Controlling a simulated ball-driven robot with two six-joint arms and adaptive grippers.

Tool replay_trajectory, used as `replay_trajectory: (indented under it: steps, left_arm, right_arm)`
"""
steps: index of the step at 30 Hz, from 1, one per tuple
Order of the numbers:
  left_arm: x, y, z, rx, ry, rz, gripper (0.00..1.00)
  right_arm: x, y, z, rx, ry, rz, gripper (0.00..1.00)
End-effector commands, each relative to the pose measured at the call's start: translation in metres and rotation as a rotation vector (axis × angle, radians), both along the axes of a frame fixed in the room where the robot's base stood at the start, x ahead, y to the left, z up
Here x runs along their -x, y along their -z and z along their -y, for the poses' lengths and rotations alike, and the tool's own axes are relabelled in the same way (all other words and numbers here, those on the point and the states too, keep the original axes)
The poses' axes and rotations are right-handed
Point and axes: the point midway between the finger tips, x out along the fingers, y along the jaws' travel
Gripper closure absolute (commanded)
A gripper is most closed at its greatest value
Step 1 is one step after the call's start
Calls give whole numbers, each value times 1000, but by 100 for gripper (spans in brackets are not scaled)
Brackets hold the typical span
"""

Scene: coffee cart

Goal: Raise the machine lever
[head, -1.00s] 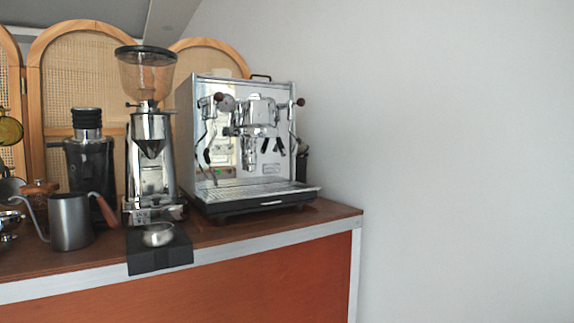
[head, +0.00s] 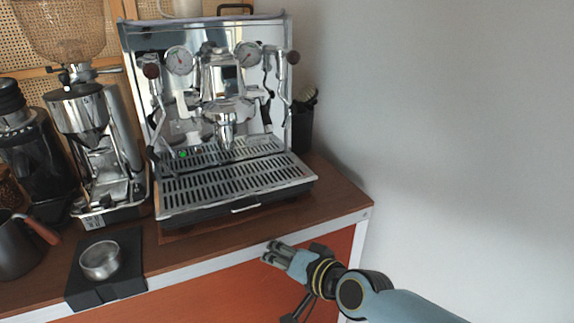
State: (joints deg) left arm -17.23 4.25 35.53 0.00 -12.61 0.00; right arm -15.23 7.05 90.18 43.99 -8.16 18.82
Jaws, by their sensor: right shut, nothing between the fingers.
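The chrome espresso machine (head: 205,60) stands on the wooden counter, with its drip tray (head: 235,184) towards me. Its group head (head: 226,108) sticks out at the front centre. Slim dark and chrome parts show at its right, but I cannot clearly tell the lever or its position. My right gripper (head: 269,252) is shut and empty. In the picture it lies below the drip tray, by the counter's front edge, apart from the machine. My left gripper is not in view.
A coffee grinder (head: 98,135) stands left of the machine. A metal cup (head: 100,260) sits on a black mat (head: 128,284) in front of it. A dark container (head: 301,132) stands right of the machine.

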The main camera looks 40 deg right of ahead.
Motion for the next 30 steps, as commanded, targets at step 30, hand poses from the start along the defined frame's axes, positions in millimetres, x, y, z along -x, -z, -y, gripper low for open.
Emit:
replay_trajectory:
  steps: [30]
  left_arm:
    - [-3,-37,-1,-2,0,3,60]
  right_arm:
    - [-125,-163,88,-537,426,410,100]
